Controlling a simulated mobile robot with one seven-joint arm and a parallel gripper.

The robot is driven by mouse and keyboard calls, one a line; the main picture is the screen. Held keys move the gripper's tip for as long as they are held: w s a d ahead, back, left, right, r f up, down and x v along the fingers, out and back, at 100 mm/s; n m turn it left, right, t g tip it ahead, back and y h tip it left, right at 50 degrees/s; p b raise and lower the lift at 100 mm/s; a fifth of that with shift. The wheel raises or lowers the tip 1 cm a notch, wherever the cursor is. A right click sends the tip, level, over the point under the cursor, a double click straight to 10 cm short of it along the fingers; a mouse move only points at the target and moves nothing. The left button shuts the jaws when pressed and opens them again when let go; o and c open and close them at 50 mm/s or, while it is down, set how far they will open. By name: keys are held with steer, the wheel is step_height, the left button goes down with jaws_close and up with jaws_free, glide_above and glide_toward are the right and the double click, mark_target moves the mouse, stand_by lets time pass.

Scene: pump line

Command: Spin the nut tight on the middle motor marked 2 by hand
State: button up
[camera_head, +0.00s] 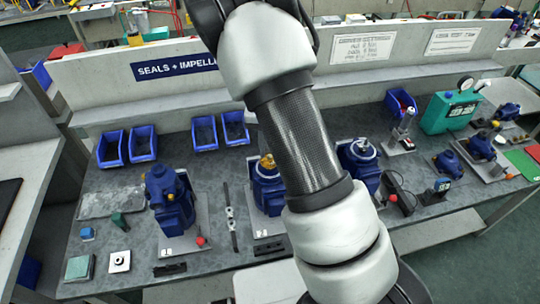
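Three blue motors stand in a row on the grey bench. The middle motor (267,189) stands upright on a light plate and has a brass-coloured part (267,162) on top. I cannot tell whether that part is the nut, and the mark 2 is not readable. My arm crosses the view just right of this motor and hides part of the bench behind it. My gripper is not in view; the arm runs out at the bottom edge.
The left motor (170,204) and right motor (357,163) stand close on either side. Red-knobbed fixtures (201,241) stick up by the plates. A dark bar tool (231,219) lies left of the middle motor. Blue bins (205,133) line the back, and a green gauge unit (450,112) stands right.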

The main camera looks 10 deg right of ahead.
steer(key=shift+r, duration=2.2)
